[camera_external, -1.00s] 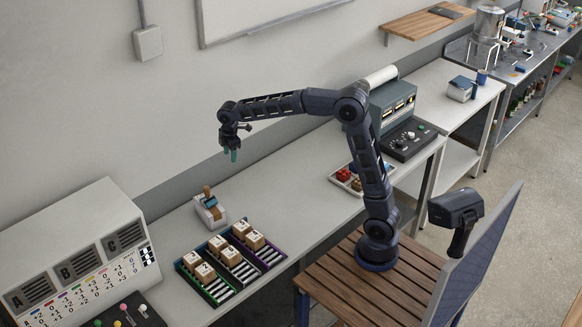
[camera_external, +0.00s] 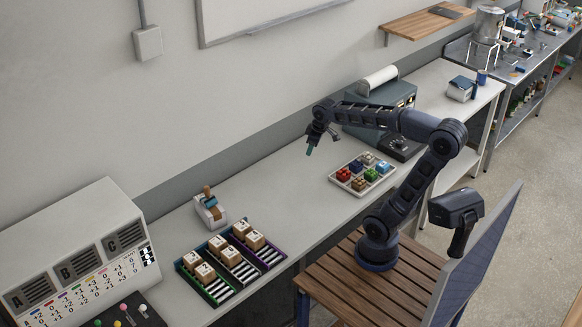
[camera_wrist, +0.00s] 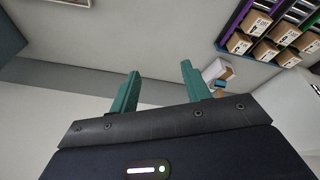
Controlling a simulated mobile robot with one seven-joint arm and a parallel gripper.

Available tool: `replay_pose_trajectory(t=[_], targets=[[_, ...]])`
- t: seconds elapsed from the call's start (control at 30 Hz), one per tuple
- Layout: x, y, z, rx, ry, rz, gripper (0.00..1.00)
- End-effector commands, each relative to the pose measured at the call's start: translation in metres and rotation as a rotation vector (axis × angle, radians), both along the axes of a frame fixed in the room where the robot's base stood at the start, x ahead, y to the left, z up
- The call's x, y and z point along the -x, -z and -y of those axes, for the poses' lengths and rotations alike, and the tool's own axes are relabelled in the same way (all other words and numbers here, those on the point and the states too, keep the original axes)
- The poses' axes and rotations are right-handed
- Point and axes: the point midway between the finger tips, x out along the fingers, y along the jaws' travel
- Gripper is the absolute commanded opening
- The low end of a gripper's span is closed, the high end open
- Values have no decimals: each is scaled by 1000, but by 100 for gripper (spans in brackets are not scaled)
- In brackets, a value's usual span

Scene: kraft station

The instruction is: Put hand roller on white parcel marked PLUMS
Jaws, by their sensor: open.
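My gripper (camera_external: 309,150) is open and empty, raised over the bench just left of a pale tray (camera_external: 340,184) of small coloured parcels. Its two green fingers show apart in the wrist view (camera_wrist: 158,88). A whitish parcel (camera_external: 368,158) seems to sit in the tray's back row; no PLUMS marking is readable. A white device with a brown handle and a blue part (camera_external: 210,209) stands on the bench at left, and may be or hold the hand roller. It shows partly behind a finger in the wrist view (camera_wrist: 215,72).
Dark racks (camera_external: 232,270) with several brown boxes lie at the front left, beside a grey A-B-C console (camera_external: 75,245). A grey machine (camera_external: 395,95) with a white roll stands behind the tray. The bench between device and tray is clear.

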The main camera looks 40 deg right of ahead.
Motion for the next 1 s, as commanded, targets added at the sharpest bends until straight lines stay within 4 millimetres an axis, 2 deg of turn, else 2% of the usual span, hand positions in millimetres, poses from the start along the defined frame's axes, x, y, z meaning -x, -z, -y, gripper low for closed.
replay_pose_trajectory(t=[0.03, 0.2, 0.3, 0.43, 0.6, 1.0], targets=[[16, 3, 9, -14, 45, 13, 47], [62, 21, 31, -63, 200, 50, 47], [86, 33, 41, -91, 280, 69, 47], [108, 47, 49, -122, 360, 88, 47], [121, 56, 53, -141, 409, 98, 47], [123, 57, 53, -143, 415, 98, 47]])
